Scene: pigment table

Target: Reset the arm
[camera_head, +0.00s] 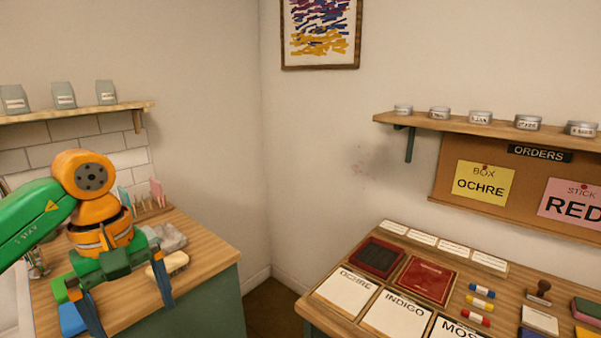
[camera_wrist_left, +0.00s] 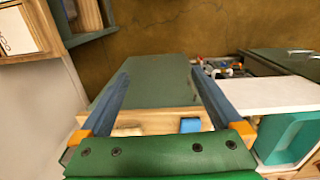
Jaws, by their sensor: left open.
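My left arm comes in from the left in the head view, green with an orange wrist. My left gripper (camera_head: 133,318) points downward over the left wooden counter (camera_head: 205,263), its two dark blue fingers spread apart. In the left wrist view the gripper (camera_wrist_left: 160,76) is open with nothing between its fingertips. The counter's front edge and a green cabinet face show beyond the fingers in that view. My right gripper is not in view.
A brush-like block (camera_head: 168,264), a grey tray (camera_head: 168,239) and a blue block (camera_head: 72,319) lie around the gripper. The pigment table (camera_head: 318,312) stands at right, across a floor gap.

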